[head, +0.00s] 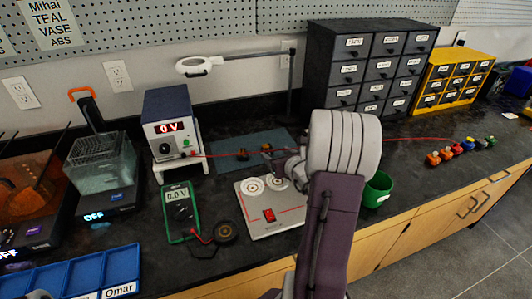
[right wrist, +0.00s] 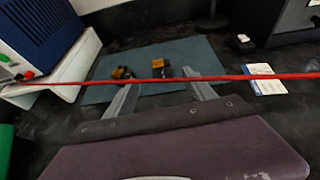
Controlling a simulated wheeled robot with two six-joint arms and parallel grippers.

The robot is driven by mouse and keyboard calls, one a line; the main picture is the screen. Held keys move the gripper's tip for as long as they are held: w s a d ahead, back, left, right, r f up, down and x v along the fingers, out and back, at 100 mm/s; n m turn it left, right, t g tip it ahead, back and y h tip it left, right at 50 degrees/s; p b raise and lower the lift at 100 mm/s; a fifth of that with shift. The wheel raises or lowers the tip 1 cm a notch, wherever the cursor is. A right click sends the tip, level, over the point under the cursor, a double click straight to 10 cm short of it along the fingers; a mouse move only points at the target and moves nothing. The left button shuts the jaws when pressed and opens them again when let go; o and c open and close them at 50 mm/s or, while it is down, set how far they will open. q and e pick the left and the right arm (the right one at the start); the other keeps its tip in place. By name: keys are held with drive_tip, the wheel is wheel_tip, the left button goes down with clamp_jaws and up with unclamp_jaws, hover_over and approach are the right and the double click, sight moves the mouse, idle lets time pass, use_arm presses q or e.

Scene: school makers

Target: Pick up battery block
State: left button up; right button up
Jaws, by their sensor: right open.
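Two small black and orange blocks lie on a blue-grey mat (right wrist: 205,52) at the back of the bench. In the right wrist view, one block (right wrist: 122,73) is at the left and the other block (right wrist: 160,66) is near the middle; I cannot tell for sure which is the battery block. In the head view, the left block (head: 242,154) shows on the mat (head: 222,139). My right gripper (right wrist: 161,80) is open and empty, its fingers pointing at the blocks. In the head view the gripper (head: 272,157) is partly hidden by my arm. My left gripper is not in view.
A red lead (right wrist: 230,78) crosses in front of my right fingers. A power supply (head: 167,125) reading 0 V stands left of the mat. Drawers (head: 365,65) stand behind.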

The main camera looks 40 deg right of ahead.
sight(268, 147)
drive_tip(key=x, duration=0.3)
drive_tip(key=shift+s+d+f, duration=0.1)
drive_tip(key=shift+s+d, duration=0.05)
drive_tip(key=x, duration=0.5)
clamp_jaws()
